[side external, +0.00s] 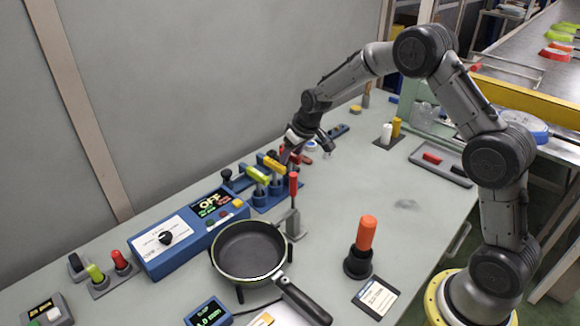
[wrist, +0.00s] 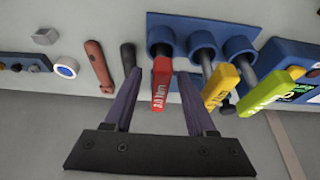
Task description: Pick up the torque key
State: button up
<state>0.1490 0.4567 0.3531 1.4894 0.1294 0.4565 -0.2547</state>
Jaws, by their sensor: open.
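Three torque keys with labelled handles stand in a blue holder (wrist: 222,22) with round sockets. They are a red key (wrist: 161,84), a yellow key (wrist: 219,88) and a lime-green key (wrist: 271,91); the label text is too small to read surely. My gripper (wrist: 160,74) is open, with the red key's handle showing between its two fingers in the wrist view. I cannot tell whether either finger touches it. In the side view my gripper (side external: 291,150) is at the far end of the holder and partly hides the red key. The yellow key (side external: 274,164) and lime-green key (side external: 257,175) show nearer the camera.
Close beside the red key are a black-handled item (wrist: 128,56) and a reddish tool (wrist: 98,66). A blue control box (side external: 190,232), a black pan (side external: 248,252) and an orange-handled tool (side external: 366,234) stand nearer the camera. The bench right of the holder is mostly clear.

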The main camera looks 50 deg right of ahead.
grip_shut()
jog(key=shift+r, duration=0.15)
dwell(0.4)
jog(key=shift+r, duration=0.45)
notch_tip(320, 180, up, 2)
jog(key=shift+w+r, duration=0.1)
jog(key=s+a+r, duration=0.1)
jog(key=s+r, duration=0.8)
jog(key=s, duration=0.5)
jog(key=shift+a+r, duration=0.4)
